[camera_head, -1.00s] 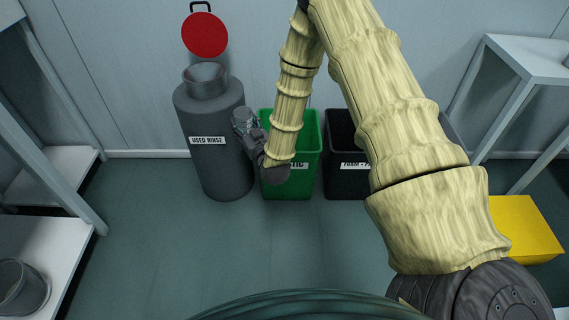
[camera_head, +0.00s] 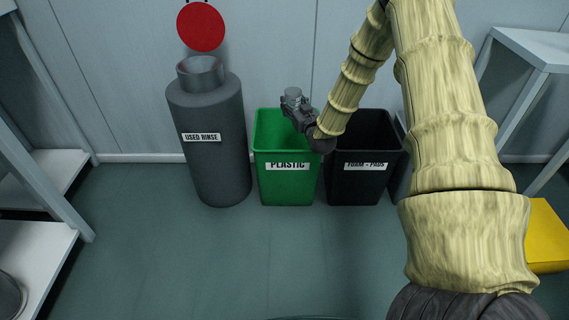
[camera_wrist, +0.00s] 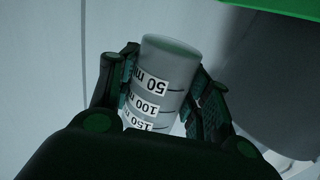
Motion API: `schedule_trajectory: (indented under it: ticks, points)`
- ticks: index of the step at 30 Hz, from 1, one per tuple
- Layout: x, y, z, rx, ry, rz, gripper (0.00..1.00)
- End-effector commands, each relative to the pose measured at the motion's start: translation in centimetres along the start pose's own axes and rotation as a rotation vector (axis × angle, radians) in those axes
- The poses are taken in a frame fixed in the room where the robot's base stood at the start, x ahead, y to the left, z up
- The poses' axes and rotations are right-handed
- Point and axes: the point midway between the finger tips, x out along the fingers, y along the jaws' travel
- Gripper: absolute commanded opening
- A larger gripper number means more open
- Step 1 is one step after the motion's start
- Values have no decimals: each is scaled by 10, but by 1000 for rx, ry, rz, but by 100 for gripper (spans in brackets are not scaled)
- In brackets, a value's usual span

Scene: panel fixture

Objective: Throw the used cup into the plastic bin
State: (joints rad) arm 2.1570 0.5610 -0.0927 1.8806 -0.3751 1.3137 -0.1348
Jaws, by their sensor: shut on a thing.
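The used cup (camera_wrist: 168,72) is a small translucent cup with printed volume marks such as 50 ml and 100 ml. In the wrist view it sits between the two fingers of my gripper (camera_wrist: 165,95), which press on its sides. In the head view the cup (camera_head: 293,94) is small, at the end of my gripper (camera_head: 293,103). The gripper and cup appear over the upper right part of the green plastic bin (camera_head: 287,190), labelled PLASTIC. The exact height above the rim is hard to tell. The bin's inside is partly hidden by my gripper.
A grey USED RINSE container (camera_head: 205,165) with a funnel (camera_head: 200,72) stands left of the green bin. A black bin (camera_head: 358,188) stands close on its right. Shelves stand at left and right, and a yellow box (camera_head: 545,238) lies at the right. The floor in front is clear.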

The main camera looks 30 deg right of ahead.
Motion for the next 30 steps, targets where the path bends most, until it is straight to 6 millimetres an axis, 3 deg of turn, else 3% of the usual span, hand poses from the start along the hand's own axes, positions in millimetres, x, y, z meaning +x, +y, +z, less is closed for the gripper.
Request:
schedule_trajectory:
  ticks: [12, 24, 25, 29, 30]
  points:
    - [0, -1, 44, 1, 1, 0, 23]
    - [0, -1, 48, 0, 1, 0, 23]
    - [0, -1, 48, 0, 1, 0, 50]
    - [0, 0, 48, 0, 1, 0, 73]
    - [0, 0, 48, 0, 1, 0, 73]
